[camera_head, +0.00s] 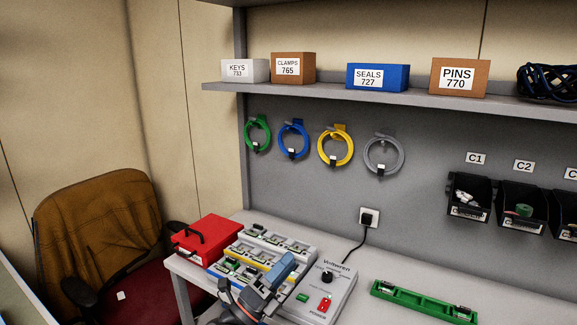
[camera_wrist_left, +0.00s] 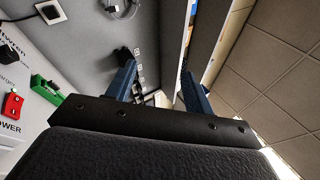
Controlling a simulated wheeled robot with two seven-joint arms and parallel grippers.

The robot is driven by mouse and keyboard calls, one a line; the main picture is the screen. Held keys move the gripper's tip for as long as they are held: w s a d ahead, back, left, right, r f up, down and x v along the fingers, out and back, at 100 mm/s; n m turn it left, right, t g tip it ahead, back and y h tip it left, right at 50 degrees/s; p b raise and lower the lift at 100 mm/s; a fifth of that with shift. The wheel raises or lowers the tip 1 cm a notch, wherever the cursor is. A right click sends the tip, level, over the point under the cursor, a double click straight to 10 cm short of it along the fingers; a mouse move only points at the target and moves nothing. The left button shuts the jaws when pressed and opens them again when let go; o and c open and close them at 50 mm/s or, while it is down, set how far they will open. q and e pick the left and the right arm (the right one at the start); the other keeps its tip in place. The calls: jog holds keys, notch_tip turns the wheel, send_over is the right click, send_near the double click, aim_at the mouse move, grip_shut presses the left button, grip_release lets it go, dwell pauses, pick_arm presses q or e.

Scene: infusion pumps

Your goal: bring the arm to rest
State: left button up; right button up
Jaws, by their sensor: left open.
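My left gripper (camera_head: 282,268) is at the bottom middle of the head view, above the workbench (camera_head: 377,268), beside the grey charger box (camera_head: 333,286). Its blue fingers are apart in the left wrist view (camera_wrist_left: 160,82), with nothing between them. The lower part of the arm is cut off by the frame's bottom edge. My right gripper is not in view.
A red box (camera_head: 205,238) and a tray (camera_head: 282,243) with several slots stand left of the charger. A green holder (camera_head: 424,302) lies to the right. A chair (camera_head: 100,232) stands left of the bench. A shelf (camera_head: 400,99) runs above.

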pick_arm(q)
jog(key=s+a+f+n+y, duration=0.2)
jog(key=a+f+n+y, duration=0.7)
jog(key=n, duration=0.3)
jog(key=s+a+f+n+y, duration=0.3)
jog(key=a+f+n+y, duration=0.4)
jog(key=f+n+y, duration=0.3)
jog(key=s+a+f+n+g+h, duration=0.15)
jog(key=s+f+n+g, duration=0.35)
jog(key=s+f, duration=0.55)
jog(key=s+a+f+n+g+y, duration=0.1)
jog(key=s+a+f+n+g, duration=0.45)
jog(key=s, duration=0.85)
jog(key=s+d+f+g, duration=0.1)
jog(key=d+f, duration=0.1)
jog(key=f, duration=1.1)
jog(key=s+d+f+m+g, duration=0.1)
jog(key=s+d+f, duration=0.1)
jog(key=f, duration=1.1)
jog(key=s+d+f+m+g, duration=0.1)
jog(key=d+f+g, duration=0.1)
jog(key=f, duration=1.2)
jog(key=shift+s+h, duration=0.35)
jog(key=shift+h, duration=0.1)
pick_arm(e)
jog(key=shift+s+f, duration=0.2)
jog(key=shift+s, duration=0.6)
